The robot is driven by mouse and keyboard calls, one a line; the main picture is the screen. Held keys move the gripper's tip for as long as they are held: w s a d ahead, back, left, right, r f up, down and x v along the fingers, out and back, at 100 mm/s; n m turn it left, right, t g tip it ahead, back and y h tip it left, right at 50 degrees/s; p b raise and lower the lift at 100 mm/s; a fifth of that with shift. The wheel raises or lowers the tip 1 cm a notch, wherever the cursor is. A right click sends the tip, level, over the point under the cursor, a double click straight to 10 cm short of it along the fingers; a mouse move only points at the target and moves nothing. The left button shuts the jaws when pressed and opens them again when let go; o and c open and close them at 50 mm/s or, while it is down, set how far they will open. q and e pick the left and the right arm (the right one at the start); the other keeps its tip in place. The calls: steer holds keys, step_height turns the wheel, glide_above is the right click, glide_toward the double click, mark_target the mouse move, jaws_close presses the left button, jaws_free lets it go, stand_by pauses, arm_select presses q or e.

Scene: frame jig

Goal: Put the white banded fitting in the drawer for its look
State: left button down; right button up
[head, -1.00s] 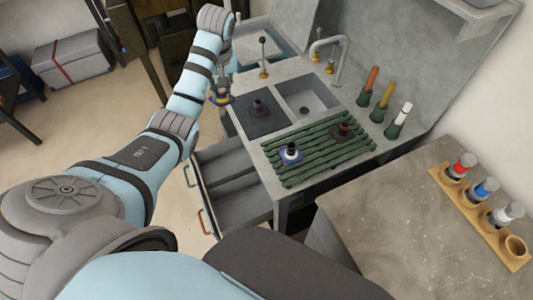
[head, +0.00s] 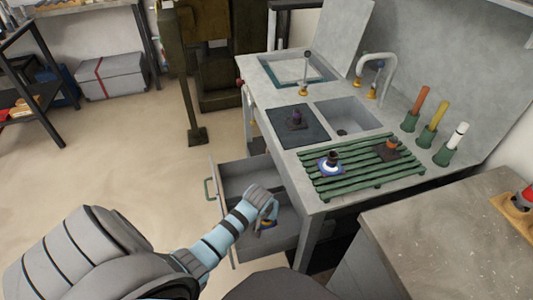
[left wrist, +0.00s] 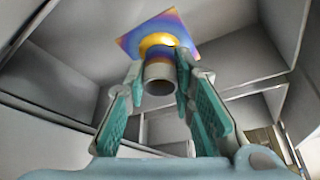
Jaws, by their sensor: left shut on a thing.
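My left gripper (head: 266,214) is shut on a fitting (head: 266,225) with a square blue, purple and yellow plate. In the left wrist view the gripper (left wrist: 161,88) grips the grey tube of this fitting (left wrist: 158,42), and a yellow collar joins tube to plate. It is at the nearer section of the open drawer unit (head: 250,172); whether it touches the bottom is unclear. A fitting with a white ring, blue base and dark top (head: 331,165) stands on the green rack (head: 355,181). My right gripper is out of view.
A brown fitting (head: 388,151) stands on the rack, a dark one (head: 296,121) on the dark mat (head: 284,133). A sink (head: 345,115), tap (head: 385,63) and several coloured-handled tools (head: 419,106) stand behind. A grey divider splits the drawer area.

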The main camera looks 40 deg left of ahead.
mark_target(263, 220)
arm_select(q)
step_height(263, 220, down, 8)
steer(key=b, duration=0.3)
steer(key=shift+r, duration=0.1)
steer(key=shift+w+r, duration=0.1)
steer(key=c, duration=1.8)
jaws_free()
steer(key=o, duration=0.4)
steer(key=shift+o, duration=0.2)
steer(key=p+v, duration=0.7)
steer(key=v, duration=0.5)
